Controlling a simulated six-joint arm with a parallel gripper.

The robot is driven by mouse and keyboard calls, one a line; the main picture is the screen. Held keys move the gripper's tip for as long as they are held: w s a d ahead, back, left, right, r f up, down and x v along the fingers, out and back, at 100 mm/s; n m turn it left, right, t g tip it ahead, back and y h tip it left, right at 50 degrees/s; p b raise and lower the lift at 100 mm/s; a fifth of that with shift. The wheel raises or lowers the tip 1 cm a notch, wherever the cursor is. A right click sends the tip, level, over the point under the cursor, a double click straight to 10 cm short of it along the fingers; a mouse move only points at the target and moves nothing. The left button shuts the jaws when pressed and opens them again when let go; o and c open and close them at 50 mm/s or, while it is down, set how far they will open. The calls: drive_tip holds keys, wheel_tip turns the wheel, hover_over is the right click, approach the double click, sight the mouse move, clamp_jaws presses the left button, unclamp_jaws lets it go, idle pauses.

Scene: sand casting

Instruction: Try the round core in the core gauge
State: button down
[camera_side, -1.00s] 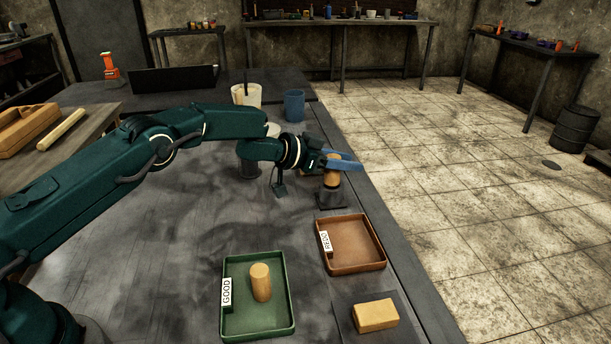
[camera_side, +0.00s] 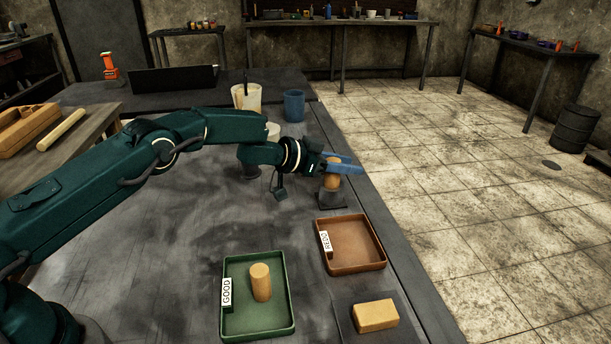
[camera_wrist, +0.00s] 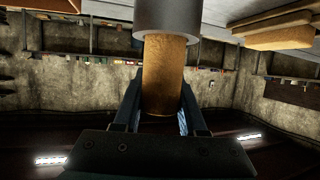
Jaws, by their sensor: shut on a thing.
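A tan round core (camera_side: 332,181) stands upright at the core gauge (camera_side: 331,199), a dark grey cylinder on a square base near the table's right edge. My gripper (camera_side: 340,166), with blue fingers, is shut on the core near its upper end. In the wrist view the core (camera_wrist: 163,75) sits between both fingers of my gripper (camera_wrist: 160,100), and its far end meets the grey gauge ring (camera_wrist: 167,15). The core lines up with the gauge; how deep it sits inside is hidden.
A brown REDO tray (camera_side: 352,244) is empty. A yellowish block (camera_side: 375,316) lies on a dark plate at the front. A white bucket (camera_side: 246,97) and a blue cup (camera_side: 294,104) stand behind.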

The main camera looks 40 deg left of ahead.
drive_tip(key=shift+r, duration=0.1)
drive_tip(key=shift+r, duration=1.45)
wheel_tip(320, 180, up, 4)
idle(0.4)
